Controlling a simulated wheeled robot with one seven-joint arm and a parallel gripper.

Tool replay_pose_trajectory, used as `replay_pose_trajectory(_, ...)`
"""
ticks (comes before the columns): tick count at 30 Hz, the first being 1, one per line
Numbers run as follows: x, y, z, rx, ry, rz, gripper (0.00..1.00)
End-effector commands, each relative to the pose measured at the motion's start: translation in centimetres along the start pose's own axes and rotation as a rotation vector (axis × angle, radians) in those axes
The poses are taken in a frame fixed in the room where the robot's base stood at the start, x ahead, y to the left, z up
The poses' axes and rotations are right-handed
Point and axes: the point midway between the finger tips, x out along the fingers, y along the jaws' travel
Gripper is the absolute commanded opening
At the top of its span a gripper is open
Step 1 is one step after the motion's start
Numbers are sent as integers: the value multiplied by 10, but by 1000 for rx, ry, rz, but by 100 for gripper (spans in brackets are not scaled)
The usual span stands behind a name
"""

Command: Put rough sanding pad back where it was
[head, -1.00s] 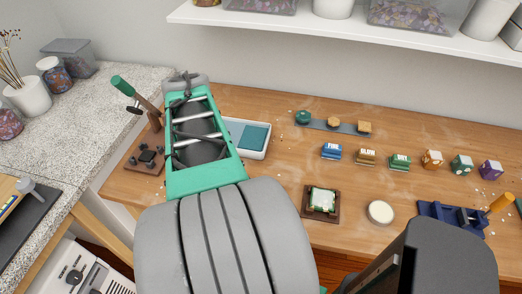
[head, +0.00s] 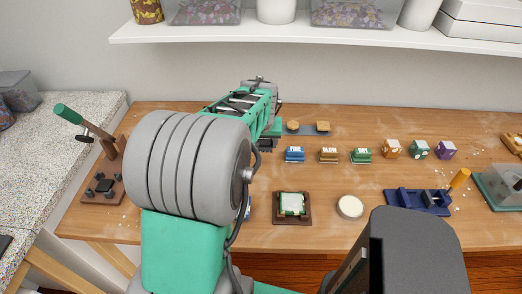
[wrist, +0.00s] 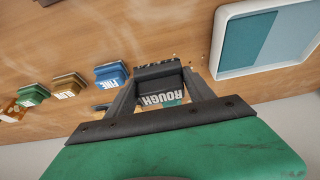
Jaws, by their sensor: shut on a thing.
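My gripper (wrist: 160,82) is shut on the black rough sanding pad (wrist: 158,92), whose side reads ROUGH in the wrist view. In the head view the dark pad (head: 267,145) shows just left of the blue FINE block (head: 295,154), partly hidden by my arm. The pad is low over the wooden bench (head: 390,123); I cannot tell whether it touches it. The blue FINE block (wrist: 111,75), the brown SLOW block (wrist: 70,85) and a green block (wrist: 33,93) stand in a row beside it, apart from my fingers.
A white tray (wrist: 222,45) with teal inside lies on the pad's other side. A grey strip (head: 310,133) with round and square pieces lies behind the row. A framed mould (head: 292,208) and a white disc (head: 350,207) stand in front. Dice-like blocks (head: 419,149) stand right.

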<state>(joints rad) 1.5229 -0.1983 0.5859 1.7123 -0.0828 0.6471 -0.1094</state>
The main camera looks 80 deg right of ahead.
Motion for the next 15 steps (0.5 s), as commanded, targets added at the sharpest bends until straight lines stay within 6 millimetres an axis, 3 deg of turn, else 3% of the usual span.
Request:
replay_pose_trajectory(1, 17, -1, 0, 0, -11, -1, 24)
replay_pose_trajectory(4, 42, -3, -8, 0, -9, -1, 24)
replay_pose_trajectory(11, 70, -5, -16, 0, -7, -1, 24)
replay_pose_trajectory(15, 91, -4, -6, 1, -8, -1, 24)
